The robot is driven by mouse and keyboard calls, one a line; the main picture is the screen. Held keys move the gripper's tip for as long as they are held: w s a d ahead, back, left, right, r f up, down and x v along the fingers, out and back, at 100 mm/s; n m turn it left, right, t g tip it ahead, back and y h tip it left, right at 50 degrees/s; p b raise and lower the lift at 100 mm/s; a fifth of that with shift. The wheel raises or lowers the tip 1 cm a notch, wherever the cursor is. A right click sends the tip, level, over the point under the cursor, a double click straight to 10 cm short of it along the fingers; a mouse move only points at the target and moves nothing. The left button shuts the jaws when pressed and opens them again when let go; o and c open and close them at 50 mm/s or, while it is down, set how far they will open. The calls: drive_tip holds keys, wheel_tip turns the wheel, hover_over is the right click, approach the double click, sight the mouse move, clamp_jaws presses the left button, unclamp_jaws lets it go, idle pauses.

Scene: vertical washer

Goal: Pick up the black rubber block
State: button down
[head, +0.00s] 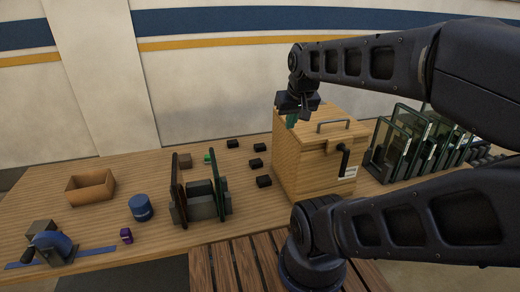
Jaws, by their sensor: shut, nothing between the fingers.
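Several small black blocks lie on the wooden table left of the wooden box: one at the back (232,143), one to its right (259,147), one in the middle (256,163) and one nearest me (264,181). They look alike, and I cannot tell which is the rubber block meant. My gripper (292,120) is shut and empty, high up at the left edge of the wooden box, to the right of the blocks and apart from them. Its fingertips look teal and small.
The wooden box (300,170) has a lid handle and a black side lever. Glass panes in a rack (405,140) stand right of it. A grey holder with upright panels (200,205), a blue round container (140,207), an open tray (90,198) and a blue clamp tool (55,247) stand left.

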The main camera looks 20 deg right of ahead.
drive_tip(key=c, duration=0.7)
unclamp_jaws()
drive_tip(key=shift+c, duration=0.2)
drive_tip(key=w+a+f+n+g+h, duration=0.1)
drive_tip(key=w+f+n+g+h, duration=0.35)
drive_tip(key=w, duration=0.65)
drive_tip(key=w+a+f+n+g+h, duration=0.1)
drive_tip(key=w+f+n+h, duration=0.3)
drive_tip(key=w+f, duration=0.55)
drive_tip(key=n+t+h, duration=0.3)
drive_tip(key=n+h, duration=0.2)
drive_tip(key=n, duration=0.6)
approach(254, 162)
drive_tip(key=shift+d+r+g, duration=0.25)
drive_tip(key=shift+d, duration=0.05)
drive_tip(key=shift+w+d+f, duration=0.1)
drive_tip(key=shift+d+f, duration=0.05)
drive_tip(key=shift+f, duration=0.1)
drive_tip(key=shift+x, duration=5.15)
